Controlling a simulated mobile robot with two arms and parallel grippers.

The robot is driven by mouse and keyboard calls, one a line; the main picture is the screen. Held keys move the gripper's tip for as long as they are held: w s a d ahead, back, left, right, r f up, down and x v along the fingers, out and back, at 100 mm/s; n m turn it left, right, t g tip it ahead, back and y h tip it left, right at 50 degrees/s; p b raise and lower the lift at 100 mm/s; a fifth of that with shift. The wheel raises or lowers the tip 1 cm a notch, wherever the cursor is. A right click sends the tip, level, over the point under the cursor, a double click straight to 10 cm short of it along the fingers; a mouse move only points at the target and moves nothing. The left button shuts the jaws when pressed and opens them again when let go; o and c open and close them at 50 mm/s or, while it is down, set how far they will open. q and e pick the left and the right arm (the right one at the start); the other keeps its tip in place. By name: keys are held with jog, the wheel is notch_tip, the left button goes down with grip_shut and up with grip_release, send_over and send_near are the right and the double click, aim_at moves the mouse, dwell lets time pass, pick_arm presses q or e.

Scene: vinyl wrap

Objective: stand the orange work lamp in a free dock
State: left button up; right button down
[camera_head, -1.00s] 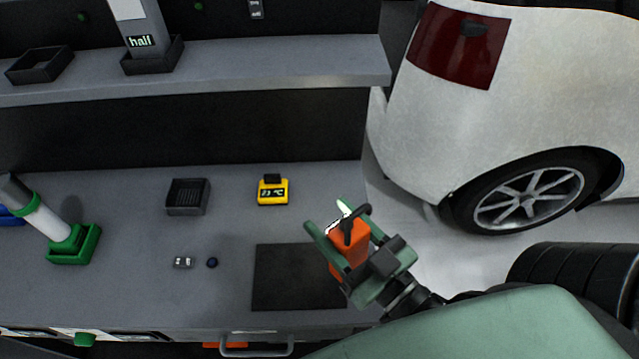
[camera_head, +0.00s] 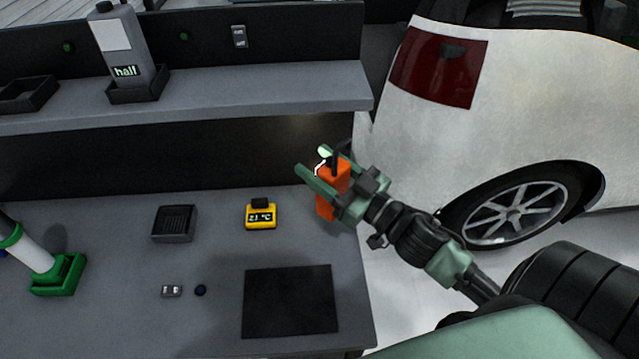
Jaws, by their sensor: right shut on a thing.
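The orange work lamp (camera_head: 327,200) is an upright-looking orange block with a dark hook on top. My right gripper (camera_head: 322,176) is shut on it and holds it over the back right edge of the bench, right of the yellow meter. A dark, ribbed dock (camera_head: 174,223) on the bench looks empty. A green dock (camera_head: 62,277) holds a white cylinder (camera_head: 36,252). My left gripper is out of view.
The yellow meter (camera_head: 261,215) stands close left of the lamp. A black mat (camera_head: 290,301), a small grey piece (camera_head: 171,291) and a dark blue cap (camera_head: 200,290) lie on the bench. The shelf (camera_head: 250,95) overhangs behind. A white car (camera_head: 420,150) stands to the right.

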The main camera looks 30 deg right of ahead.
notch_tip(320, 180, down, 7)
dwell(0.5)
jog(key=shift+w+f, duration=0.1)
jog(key=c, duration=0.6)
grip_release()
